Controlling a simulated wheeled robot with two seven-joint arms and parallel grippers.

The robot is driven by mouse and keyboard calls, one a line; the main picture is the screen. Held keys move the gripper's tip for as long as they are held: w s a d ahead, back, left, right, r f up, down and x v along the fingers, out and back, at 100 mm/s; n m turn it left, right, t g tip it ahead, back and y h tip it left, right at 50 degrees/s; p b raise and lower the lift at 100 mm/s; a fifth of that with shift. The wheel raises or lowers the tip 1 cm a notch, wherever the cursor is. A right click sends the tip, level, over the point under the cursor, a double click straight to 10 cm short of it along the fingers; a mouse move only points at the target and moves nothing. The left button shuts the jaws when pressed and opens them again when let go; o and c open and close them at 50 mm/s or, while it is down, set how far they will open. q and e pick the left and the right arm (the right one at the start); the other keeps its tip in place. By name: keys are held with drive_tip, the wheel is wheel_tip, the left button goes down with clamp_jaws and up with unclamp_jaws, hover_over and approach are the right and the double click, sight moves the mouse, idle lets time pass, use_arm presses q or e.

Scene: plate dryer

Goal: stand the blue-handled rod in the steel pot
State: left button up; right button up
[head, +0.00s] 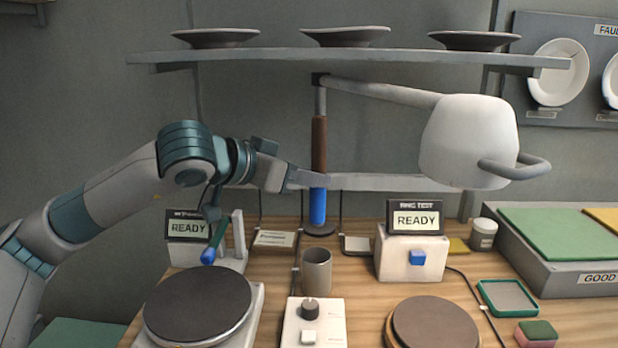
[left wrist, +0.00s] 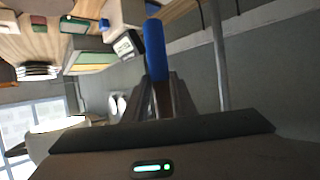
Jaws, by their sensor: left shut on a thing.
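My left gripper (head: 312,180) is shut on the blue-handled rod. The rod stands upright in the grip, with its brown part (head: 319,145) above the fingers and its blue handle (head: 318,206) below them. In the left wrist view the blue handle (left wrist: 154,48) sticks out from between the fingers. The steel pot (head: 316,271) is a small grey-brown cup on the wooden bench, below the rod in the head view. The rod's lower end appears above the pot's rim and apart from it. My right gripper is not in view.
A lamp with a white shade (head: 468,140) hangs at the right; its post is close behind the rod. A shelf (head: 350,57) with plates runs above. Around the pot are a knob box (head: 313,325), a READY box (head: 412,262) and a dark round plate (head: 198,303).

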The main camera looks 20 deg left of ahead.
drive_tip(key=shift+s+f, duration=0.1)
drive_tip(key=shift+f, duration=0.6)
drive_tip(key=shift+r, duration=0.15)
